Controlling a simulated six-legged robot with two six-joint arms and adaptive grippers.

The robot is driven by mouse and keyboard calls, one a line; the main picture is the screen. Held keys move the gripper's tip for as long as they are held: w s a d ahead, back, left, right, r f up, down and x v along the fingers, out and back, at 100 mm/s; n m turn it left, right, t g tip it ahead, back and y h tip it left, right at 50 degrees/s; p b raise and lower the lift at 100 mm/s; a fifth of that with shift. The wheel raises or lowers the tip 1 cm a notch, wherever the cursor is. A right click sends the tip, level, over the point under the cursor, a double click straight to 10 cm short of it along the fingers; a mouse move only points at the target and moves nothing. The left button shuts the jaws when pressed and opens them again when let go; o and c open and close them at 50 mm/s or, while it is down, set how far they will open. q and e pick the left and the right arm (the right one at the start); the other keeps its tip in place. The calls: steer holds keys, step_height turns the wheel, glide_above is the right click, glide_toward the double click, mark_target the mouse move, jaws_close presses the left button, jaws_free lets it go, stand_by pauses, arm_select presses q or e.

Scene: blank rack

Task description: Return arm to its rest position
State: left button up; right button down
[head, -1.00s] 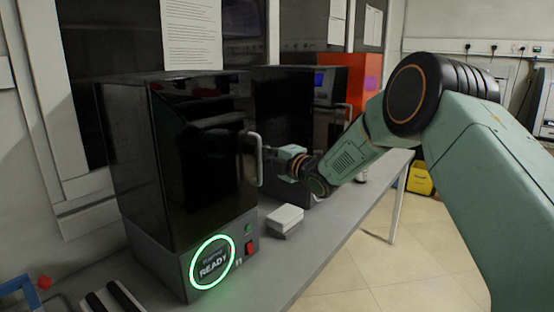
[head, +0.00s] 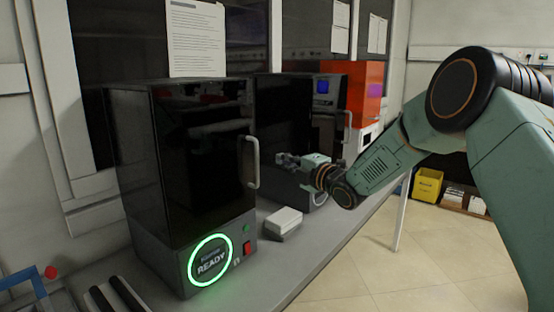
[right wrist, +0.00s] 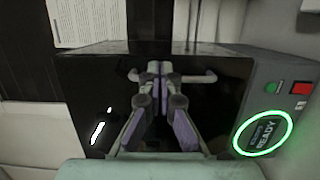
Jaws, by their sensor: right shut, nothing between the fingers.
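My right arm comes in from the right in the head view. Its gripper (head: 285,160) is a little to the right of the front machine's door handle (head: 253,162), with a gap between them. In the right wrist view the gripper (right wrist: 158,68) has its fingers together with nothing between them. The front machine (head: 190,180) is a black box with a closed glossy door and a green lit ring reading READY (head: 211,261). It also fills much of the right wrist view (right wrist: 85,100). My left gripper is not in view.
A small white box (head: 284,222) lies on the grey bench (head: 330,235) beside the front machine. A second black machine (head: 285,120) and an orange unit (head: 368,88) stand behind. Open floor lies right of the bench.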

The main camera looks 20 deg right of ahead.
steer(key=s+d, duration=0.3)
steer(key=s, duration=0.1)
steer(key=s+a+f+m+g+h, duration=0.1)
steer(key=s+a+f+m+g, duration=0.2)
steer(key=s+f+m, duration=0.45)
steer(key=s+a+f+m+g+h+b, duration=0.1)
steer(key=s+a+f+m+g, duration=0.3)
steer(key=f, duration=0.6)
steer(key=s+a+f+m+g+h, duration=0.1)
steer(key=s+f+m, duration=0.4)
steer(key=f+m, duration=0.3)
steer(key=s+a+f+g, duration=0.1)
steer(key=s+f+g, duration=0.2)
steer(key=s+f, duration=0.3)
steer(key=s+a+f+m+g+h+b, duration=0.1)
steer(key=s+f+g, duration=0.2)
steer(key=s, duration=1.3)
steer(key=s+a+f+m+g+h+b, duration=0.1)
steer(key=s+f+g, duration=0.2)
steer(key=s+f, duration=0.6)
steer(key=s, duration=0.2)
steer(key=shift+s+a+f, duration=0.25)
steer(key=shift+s+a, duration=0.1)
steer(key=shift+a, duration=0.05)
